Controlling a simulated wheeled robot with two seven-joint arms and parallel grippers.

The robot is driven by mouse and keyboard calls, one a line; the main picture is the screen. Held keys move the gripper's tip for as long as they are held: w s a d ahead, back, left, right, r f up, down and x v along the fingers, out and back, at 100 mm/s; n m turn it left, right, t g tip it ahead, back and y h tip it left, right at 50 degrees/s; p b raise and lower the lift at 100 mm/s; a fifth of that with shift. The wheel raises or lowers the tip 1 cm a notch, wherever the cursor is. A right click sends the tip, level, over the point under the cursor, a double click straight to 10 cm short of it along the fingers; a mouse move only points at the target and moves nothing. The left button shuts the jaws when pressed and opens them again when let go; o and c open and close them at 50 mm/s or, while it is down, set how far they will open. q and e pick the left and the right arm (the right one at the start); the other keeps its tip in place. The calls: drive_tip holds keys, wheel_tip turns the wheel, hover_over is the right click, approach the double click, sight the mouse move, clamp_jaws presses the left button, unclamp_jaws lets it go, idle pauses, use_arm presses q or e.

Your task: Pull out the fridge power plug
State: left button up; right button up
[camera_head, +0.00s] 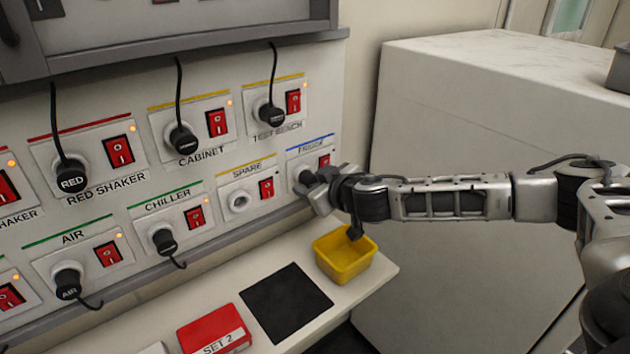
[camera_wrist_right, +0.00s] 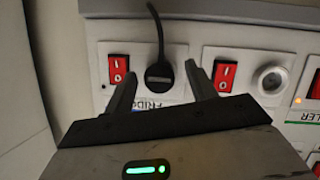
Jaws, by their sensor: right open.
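The fridge power plug (camera_wrist_right: 158,75) is a round black plug in the fridge panel, with a black cable running from it. In the head view it is mostly hidden by my right gripper. My right gripper (camera_head: 312,188) is at the fridge panel (camera_head: 297,154), its arm reaching in from the right. In the right wrist view, its open fingers (camera_wrist_right: 160,72) stand on either side of the plug, with a visible gap on each side. The red fridge switch (camera_wrist_right: 118,68) is beside the plug, just outside one finger. My left gripper is not in view.
The empty spare socket (camera_head: 239,201) and its red switch (camera_head: 266,188) are left of the fridge panel. The test bench plug (camera_head: 271,115) is above. A yellow bin (camera_head: 345,256) and a black mat (camera_head: 286,303) are on the shelf below. A large white cabinet (camera_head: 470,150) stands right.

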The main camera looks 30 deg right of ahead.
drive_tip(key=c, duration=1.1)
drive_tip(key=shift+s, duration=0.2)
drive_tip(key=shift+s+d, duration=0.1)
drive_tip(key=shift+s, duration=0.35)
drive_tip(key=shift+s+b, duration=0.3)
drive_tip(key=shift+s, duration=0.35)
